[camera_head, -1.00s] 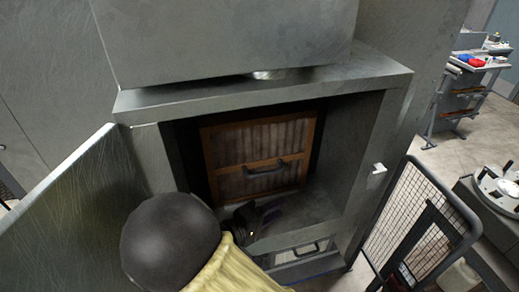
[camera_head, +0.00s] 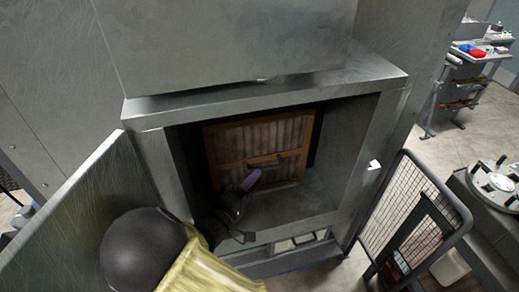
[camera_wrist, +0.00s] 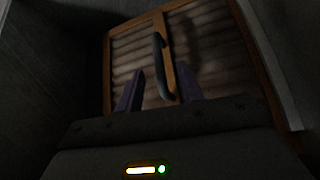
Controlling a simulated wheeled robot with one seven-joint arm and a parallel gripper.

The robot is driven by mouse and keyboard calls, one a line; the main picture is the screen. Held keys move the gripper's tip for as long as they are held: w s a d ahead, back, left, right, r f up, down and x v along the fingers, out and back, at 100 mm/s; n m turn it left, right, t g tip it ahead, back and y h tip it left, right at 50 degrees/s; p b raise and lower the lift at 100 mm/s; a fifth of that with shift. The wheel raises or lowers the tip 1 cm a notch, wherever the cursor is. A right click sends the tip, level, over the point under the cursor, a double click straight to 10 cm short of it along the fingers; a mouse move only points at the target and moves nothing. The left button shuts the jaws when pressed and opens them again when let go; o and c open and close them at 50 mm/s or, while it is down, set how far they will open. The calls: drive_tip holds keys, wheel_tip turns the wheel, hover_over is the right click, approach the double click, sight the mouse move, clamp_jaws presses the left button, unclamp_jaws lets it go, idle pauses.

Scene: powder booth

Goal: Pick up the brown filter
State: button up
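The brown filter (camera_head: 232,146) stands upright inside the open metal cabinet. It has a wooden frame, pleated panels and a dark handle (camera_head: 271,161) on its middle bar. The filter fills much of the wrist view (camera_wrist: 205,55), with its handle (camera_wrist: 162,70) running lengthwise ahead of the fingers. My gripper (camera_head: 250,181) is inside the cabinet opening, in front of the filter and just below the handle. In the wrist view my gripper (camera_wrist: 160,92) has its two purple fingers apart, one on each side of the handle's near end, with nothing held. Whether they touch the handle cannot be told.
The cabinet frame (camera_head: 370,140) surrounds the opening closely. Its open door (camera_head: 85,215) stands at the left, beside my arm. A mesh barrier (camera_head: 415,205) stands at the right.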

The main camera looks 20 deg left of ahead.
sight(269, 167)
drive_tip(key=shift+x, duration=0.8)
drive_tip(key=p+x, duration=0.4)
drive_tip(key=shift+w+d+r, duration=0.15)
drive_tip(key=shift+d+r, duration=0.05)
drive_tip(key=shift+d, duration=0.25)
drive_tip(key=shift+w+d+f, duration=0.1)
drive_tip(key=shift+w+f, duration=0.05)
drive_tip(key=shift+w, duration=0.15)
clamp_jaws()
